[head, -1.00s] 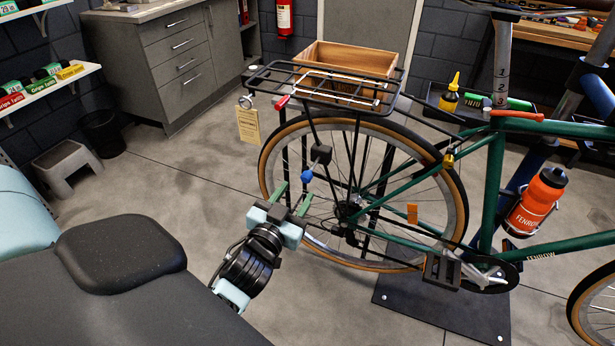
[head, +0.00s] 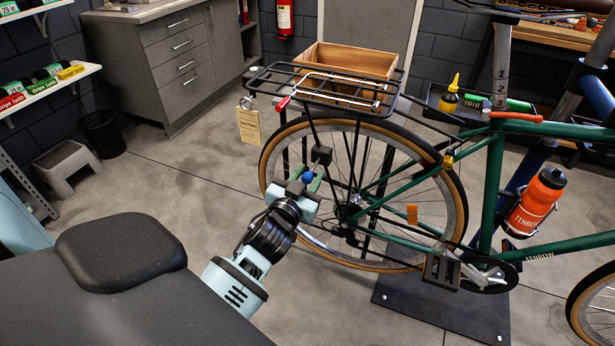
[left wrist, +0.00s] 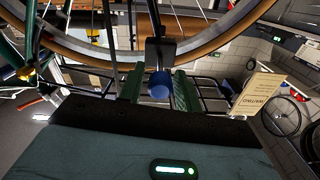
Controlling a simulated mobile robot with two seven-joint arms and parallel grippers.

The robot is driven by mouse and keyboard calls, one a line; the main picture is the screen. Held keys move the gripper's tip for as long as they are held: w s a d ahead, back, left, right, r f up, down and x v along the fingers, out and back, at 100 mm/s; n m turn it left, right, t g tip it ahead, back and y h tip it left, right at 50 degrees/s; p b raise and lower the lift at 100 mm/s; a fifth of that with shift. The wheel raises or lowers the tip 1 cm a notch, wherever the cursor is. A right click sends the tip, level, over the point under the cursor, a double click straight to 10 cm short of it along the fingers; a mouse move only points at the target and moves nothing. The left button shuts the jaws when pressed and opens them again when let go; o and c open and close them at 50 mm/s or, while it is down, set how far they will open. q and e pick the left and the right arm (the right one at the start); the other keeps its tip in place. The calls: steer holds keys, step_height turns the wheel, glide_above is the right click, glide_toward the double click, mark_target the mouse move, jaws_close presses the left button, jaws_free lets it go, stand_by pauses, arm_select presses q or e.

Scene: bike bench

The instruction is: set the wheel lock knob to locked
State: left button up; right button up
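The blue knob (head: 307,177), which I take to be the wheel lock knob, sits below a dark block (head: 321,155) at the left side of the bike's rear wheel (head: 268,150). My left gripper (head: 308,183) reaches up to it from below. In the left wrist view, the blue knob (left wrist: 159,86) lies between the two green fingers (left wrist: 159,92), with a narrow gap seeming to show on each side. The fingers are open around it. Any lock marking is too small to read. My right gripper is out of view.
A black rear rack (head: 325,85) with a red-ended lever (head: 284,103) and a hanging paper tag (head: 249,125) is above the gripper. A wooden box (head: 370,60) is behind the rack. A dark padded surface (head: 120,250) fills the lower left.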

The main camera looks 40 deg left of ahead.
mark_target(305, 181)
arm_select(q)
jaws_close()
steer(key=shift+w, duration=0.1)
steer(key=shift+x, duration=1.35)
steer(key=shift+o, duration=1.6)
jaws_free()
steer(key=shift+v, duration=4)
steer(key=shift+c, duration=0.5)
